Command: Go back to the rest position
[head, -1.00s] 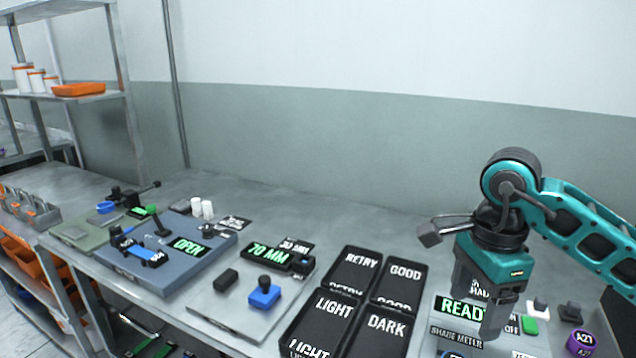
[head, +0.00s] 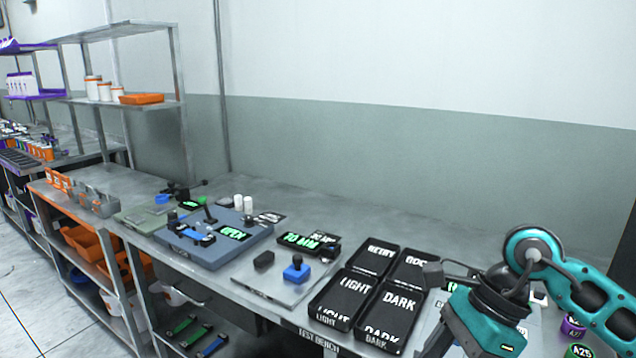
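My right arm, teal and black, comes in from the right in the head view. Its gripper (head: 447,338) hangs at the lower right, over the bench beside the tray labelled DARK. The fingers run toward the bottom edge of the picture, and their tips are not clear enough to tell open from shut. No held object shows. My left arm and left gripper are not in the picture.
The bench (head: 400,226) bears black sorting trays (head: 344,293), a blue-grey device reading OPEN (head: 213,262) and a plate with a blue knob (head: 297,270). Shelving (head: 172,108) stands at the left.

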